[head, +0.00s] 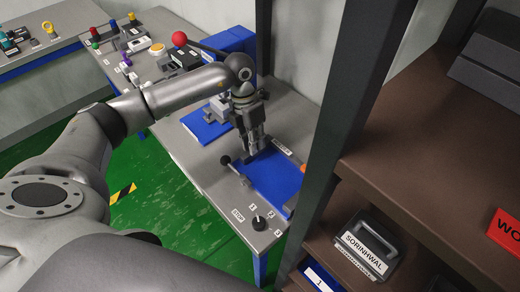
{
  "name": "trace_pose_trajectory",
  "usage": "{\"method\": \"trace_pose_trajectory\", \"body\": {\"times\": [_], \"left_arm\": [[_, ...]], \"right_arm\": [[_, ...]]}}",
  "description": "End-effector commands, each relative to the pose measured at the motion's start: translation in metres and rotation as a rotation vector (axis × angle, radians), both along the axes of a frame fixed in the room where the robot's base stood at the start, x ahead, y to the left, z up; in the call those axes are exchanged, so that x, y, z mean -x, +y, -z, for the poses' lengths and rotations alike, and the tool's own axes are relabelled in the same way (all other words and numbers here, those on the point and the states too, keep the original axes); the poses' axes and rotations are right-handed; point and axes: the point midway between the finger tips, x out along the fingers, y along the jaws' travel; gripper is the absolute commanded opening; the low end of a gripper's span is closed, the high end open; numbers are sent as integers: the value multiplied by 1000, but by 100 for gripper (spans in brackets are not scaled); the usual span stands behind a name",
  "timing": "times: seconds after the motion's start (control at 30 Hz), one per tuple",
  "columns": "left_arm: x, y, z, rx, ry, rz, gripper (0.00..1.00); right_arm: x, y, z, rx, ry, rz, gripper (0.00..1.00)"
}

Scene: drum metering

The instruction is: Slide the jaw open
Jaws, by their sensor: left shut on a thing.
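My left arm reaches in from the left, and its left gripper (255,150) points down at the far left edge of a flat blue plate (275,182) on the grey bench. The fingers are close together and shut on a small grey part there, which looks like the jaw. The fingers hide most of that part, so I cannot tell how far open it stands. A short bar with a black knob (226,160) sticks out to the left, beside the fingertips. My right gripper is not in view.
A grey device on a blue base (208,122) stands behind the gripper. A selector knob (259,222) sits at the bench's front. A dark post (345,110) and a brown shelf (430,150) bound the right side. A red-ball lever (179,39) is farther back.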

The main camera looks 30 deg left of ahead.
Motion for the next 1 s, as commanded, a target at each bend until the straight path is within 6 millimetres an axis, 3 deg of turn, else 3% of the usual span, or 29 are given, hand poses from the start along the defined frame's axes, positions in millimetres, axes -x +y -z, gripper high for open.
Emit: {"method": "trace_pose_trajectory", "body": {"times": [0.03, 0.2, 0.5, 0.53, 0.7, 1.0], "left_arm": [[-4, 9, 3, 0, -2, -5, 0], [-9, 24, 1, 2, -2, -3, 0], [-10, 27, -2, -1, -3, -4, 0], [-10, 27, -2, -1, -3, -5, 18], [-9, 26, -2, -1, -3, -4, 38], [-9, 25, -2, 2, -2, -2, 38]], "right_arm": [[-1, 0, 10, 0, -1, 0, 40], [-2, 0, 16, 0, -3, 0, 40], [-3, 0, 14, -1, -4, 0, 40], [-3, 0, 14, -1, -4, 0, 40], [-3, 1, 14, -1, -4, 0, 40], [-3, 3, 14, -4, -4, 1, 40]]}}
